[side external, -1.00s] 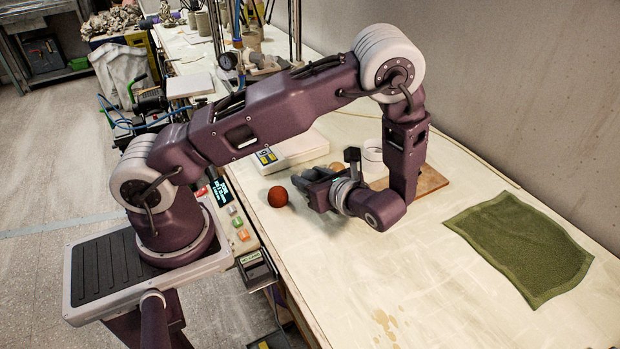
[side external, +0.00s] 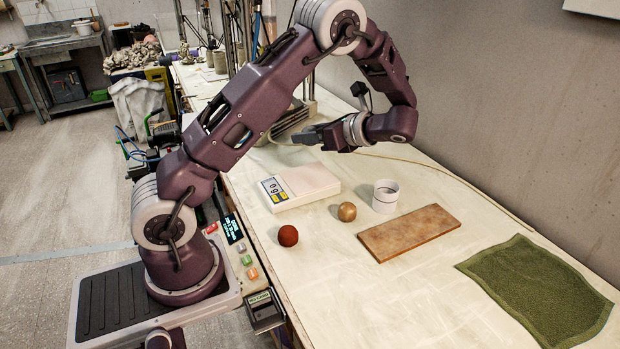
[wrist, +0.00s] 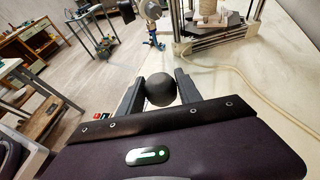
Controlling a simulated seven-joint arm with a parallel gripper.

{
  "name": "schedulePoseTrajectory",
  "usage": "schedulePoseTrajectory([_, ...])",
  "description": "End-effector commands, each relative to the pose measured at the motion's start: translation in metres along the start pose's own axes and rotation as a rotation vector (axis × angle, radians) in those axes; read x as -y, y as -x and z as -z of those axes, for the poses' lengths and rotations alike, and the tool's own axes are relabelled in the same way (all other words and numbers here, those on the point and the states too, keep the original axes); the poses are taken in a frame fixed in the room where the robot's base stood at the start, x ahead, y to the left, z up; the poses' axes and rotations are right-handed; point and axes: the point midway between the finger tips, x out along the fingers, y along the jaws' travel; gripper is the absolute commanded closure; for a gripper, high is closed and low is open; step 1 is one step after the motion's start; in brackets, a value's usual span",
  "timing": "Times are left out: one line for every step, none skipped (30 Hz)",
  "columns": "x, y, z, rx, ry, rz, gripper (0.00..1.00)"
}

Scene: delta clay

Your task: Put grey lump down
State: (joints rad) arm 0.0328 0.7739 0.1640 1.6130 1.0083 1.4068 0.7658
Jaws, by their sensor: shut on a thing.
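The grey lump (wrist: 160,89) is a dark, round ball between the two fingers of my gripper (wrist: 157,80) in the wrist view. My gripper is shut on it. In the side external view my gripper (side external: 301,137) is raised, pointing left, beyond the white scale. I cannot make out the lump there.
On the table are a white scale (side external: 300,184) reading 0, a red-brown ball (side external: 288,236), a tan ball (side external: 347,212), a white cup (side external: 385,197), a brown board (side external: 409,233) and a green cloth (side external: 540,290). Bare table lies in front of the board. Framed equipment (wrist: 215,30) stands beyond.

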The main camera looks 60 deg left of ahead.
Motion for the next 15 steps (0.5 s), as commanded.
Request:
schedulePoseTrajectory([0.002,-0.006,0.003,0.001,0.001,-0.011,1.00])
schedulePoseTrajectory([0.002,-0.010,0.007,0.002,0.000,-0.015,1.00])
schedulePoseTrajectory([0.002,-0.014,0.017,0.003,-0.001,-0.017,1.00])
schedulePoseTrajectory([0.002,-0.017,0.024,0.003,-0.002,-0.016,1.00])
schedulePoseTrajectory([0.002,-0.020,0.031,0.003,-0.001,-0.015,1.00])
schedulePoseTrajectory([0.002,-0.023,0.038,0.004,-0.001,-0.015,1.00])
schedulePoseTrajectory([0.002,-0.025,0.043,0.003,0.000,-0.014,1.00])
schedulePoseTrajectory([0.002,-0.026,0.047,0.003,0.001,-0.013,1.00])
schedulePoseTrajectory([0.003,-0.028,0.052,0.002,0.002,-0.012,1.00])
schedulePoseTrajectory([0.003,-0.029,0.055,0.002,0.002,-0.012,1.00])
schedulePoseTrajectory([0.002,-0.030,0.058,0.002,0.001,-0.012,1.00])
schedulePoseTrajectory([0.002,-0.033,0.064,0.002,0.001,-0.013,1.00])
schedulePoseTrajectory([0.002,-0.035,0.069,0.002,0.001,-0.013,1.00])
schedulePoseTrajectory([0.002,-0.037,0.074,0.002,0.000,-0.014,1.00])
schedulePoseTrajectory([0.002,-0.040,0.081,0.002,0.002,-0.014,1.00])
